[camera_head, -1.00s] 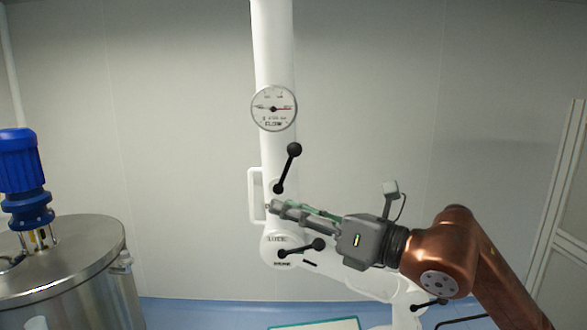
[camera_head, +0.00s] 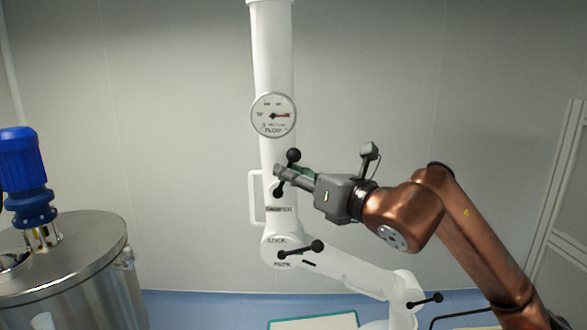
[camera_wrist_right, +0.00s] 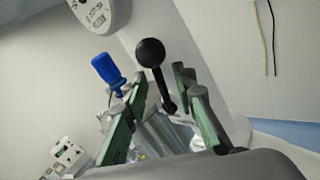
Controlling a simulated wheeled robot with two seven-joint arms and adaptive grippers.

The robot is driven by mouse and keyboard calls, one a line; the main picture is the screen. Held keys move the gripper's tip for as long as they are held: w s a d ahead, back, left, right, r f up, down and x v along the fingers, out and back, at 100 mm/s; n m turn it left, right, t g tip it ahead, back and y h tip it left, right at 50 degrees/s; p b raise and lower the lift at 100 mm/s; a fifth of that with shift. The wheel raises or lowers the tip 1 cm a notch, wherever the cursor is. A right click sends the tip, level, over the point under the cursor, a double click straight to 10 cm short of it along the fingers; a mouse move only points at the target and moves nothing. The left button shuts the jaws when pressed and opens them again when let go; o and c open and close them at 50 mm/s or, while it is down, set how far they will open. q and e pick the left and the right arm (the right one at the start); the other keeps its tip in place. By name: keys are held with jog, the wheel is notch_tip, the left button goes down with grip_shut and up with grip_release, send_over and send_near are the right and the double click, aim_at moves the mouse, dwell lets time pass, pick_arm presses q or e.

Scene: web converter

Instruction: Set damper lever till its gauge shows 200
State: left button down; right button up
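The damper lever has a black ball knob (camera_head: 293,155) on a short rod and sits on the white vertical pipe, above a small label. It leans up and slightly right. My right gripper (camera_head: 278,178) is at the lever, hiding part of the rod. In the right wrist view the knob (camera_wrist_right: 151,52) and rod stand between the two spread fingers (camera_wrist_right: 165,110); contact is not clear. My left gripper is out of view.
A lock lever (camera_head: 302,249) sits lower on the pipe elbow, and another black-knobbed lever (camera_head: 425,299) is at lower right. A white handle (camera_head: 254,198) is left of the pipe. A steel tank (camera_head: 75,270) with a blue motor (camera_head: 22,165) stands at left.

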jog(key=shift+c, duration=0.4)
grip_shut()
dwell(0.4)
